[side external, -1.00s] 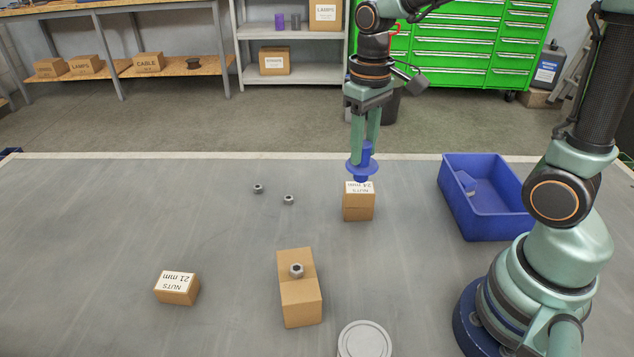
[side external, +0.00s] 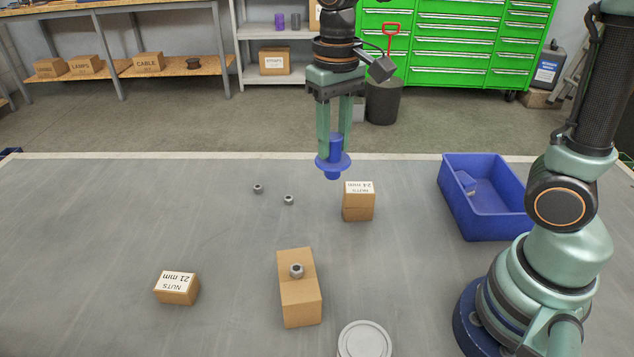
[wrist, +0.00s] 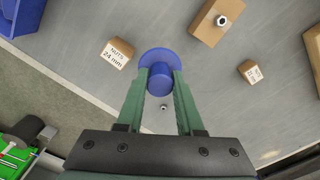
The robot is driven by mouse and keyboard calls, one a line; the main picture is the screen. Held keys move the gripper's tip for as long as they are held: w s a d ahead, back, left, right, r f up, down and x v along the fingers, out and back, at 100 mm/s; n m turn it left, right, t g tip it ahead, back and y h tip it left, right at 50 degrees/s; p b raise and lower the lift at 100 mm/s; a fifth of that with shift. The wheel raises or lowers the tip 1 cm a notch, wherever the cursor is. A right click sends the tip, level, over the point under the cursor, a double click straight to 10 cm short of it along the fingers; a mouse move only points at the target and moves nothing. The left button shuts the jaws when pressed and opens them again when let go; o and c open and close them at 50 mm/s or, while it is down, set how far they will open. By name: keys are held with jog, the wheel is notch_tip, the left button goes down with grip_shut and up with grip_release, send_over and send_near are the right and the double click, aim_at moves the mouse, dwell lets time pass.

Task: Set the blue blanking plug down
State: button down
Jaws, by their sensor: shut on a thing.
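The blue blanking plug (side external: 333,163) has a wide flange and a narrower stub below it. My gripper (side external: 334,145) is shut on its upper part and holds it upright in the air above the table, left of the box marked NUTS 24 mm (side external: 358,205). In the wrist view the plug (wrist: 159,76) sits between the two green fingertips of my gripper (wrist: 160,82). Its underside is hidden there.
Two loose nuts (side external: 258,189) (side external: 289,200) lie left of the plug. A tall carton (side external: 300,305) bears a nut (side external: 296,270). A NUTS 21 mm box (side external: 177,290), a round grey lid (side external: 364,340) and a blue bin (side external: 488,225) also stand on the table (side external: 100,225).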

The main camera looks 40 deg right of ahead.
jog(key=a+r, duration=0.2)
jog(key=a, duration=0.1)
send_over(317, 255)
jog(key=shift+m, duration=0.4)
notch_tip(317, 255, down, 20)
jog(key=shift+r, duration=0.15)
jog(key=c, duration=0.5)
grip_release()
jog(key=shift+c, duration=0.2)
